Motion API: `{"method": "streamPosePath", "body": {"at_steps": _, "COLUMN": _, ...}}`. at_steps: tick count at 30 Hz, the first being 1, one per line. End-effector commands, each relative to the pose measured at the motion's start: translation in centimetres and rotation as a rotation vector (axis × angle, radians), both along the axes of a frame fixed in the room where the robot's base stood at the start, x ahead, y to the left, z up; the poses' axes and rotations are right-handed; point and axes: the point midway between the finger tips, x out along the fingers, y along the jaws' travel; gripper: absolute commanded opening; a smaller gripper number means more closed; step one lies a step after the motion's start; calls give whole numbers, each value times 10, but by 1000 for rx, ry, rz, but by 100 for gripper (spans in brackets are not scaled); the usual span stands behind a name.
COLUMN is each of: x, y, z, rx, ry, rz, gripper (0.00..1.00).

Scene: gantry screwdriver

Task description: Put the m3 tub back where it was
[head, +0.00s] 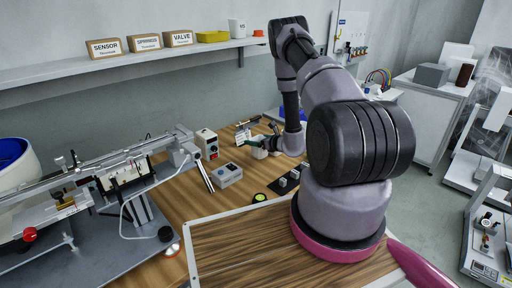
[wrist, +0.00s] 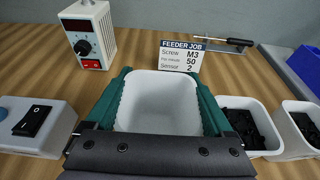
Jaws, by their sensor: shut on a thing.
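My gripper (wrist: 162,95) has a teal finger on each side of a white, square, open-topped tub (wrist: 163,128) and is shut on it. The inside of this tub looks empty. No label on it shows, so I cannot tell from its face that it is the m3 tub. In the head view my gripper (head: 262,147) is low over the back of the wooden workbench, and the tub is mostly hidden there. I cannot tell whether the tub touches the bench.
Two white tubs with black contents (wrist: 250,122) (wrist: 303,122) stand close on the right. A switch box (wrist: 38,125) is left, a dial box (wrist: 88,38) behind, and a FEEDER JOB card (wrist: 181,56) ahead. A shelf (head: 130,65) carries labelled boxes and a white tub (head: 237,28).

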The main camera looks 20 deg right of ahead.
Motion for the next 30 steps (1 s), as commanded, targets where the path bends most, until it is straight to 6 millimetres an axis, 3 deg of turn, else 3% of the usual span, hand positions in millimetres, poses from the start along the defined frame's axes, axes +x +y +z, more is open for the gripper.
{"method": "streamPosePath", "body": {"at_steps": 5, "x": 0, "y": 0, "z": -27, "rx": 0, "ry": 2, "rz": 1, "gripper": 20}}
{"method": "streamPosePath", "body": {"at_steps": 16, "x": 0, "y": 0, "z": -32, "rx": 0, "ry": 1, "rz": 0, "gripper": 20}}
{"method": "streamPosePath", "body": {"at_steps": 17, "x": 0, "y": 0, "z": -32, "rx": 0, "ry": 1, "rz": 0, "gripper": 90}}
{"method": "streamPosePath", "body": {"at_steps": 18, "x": 0, "y": 0, "z": -32, "rx": 0, "ry": 1, "rz": 0, "gripper": 100}}
{"method": "streamPosePath", "body": {"at_steps": 27, "x": 0, "y": 0, "z": -28, "rx": -1, "ry": 0, "rz": 0, "gripper": 100}}
{"method": "streamPosePath", "body": {"at_steps": 30, "x": -9, "y": -5, "z": -26, "rx": -1, "ry": 2, "rz": -3, "gripper": 100}}
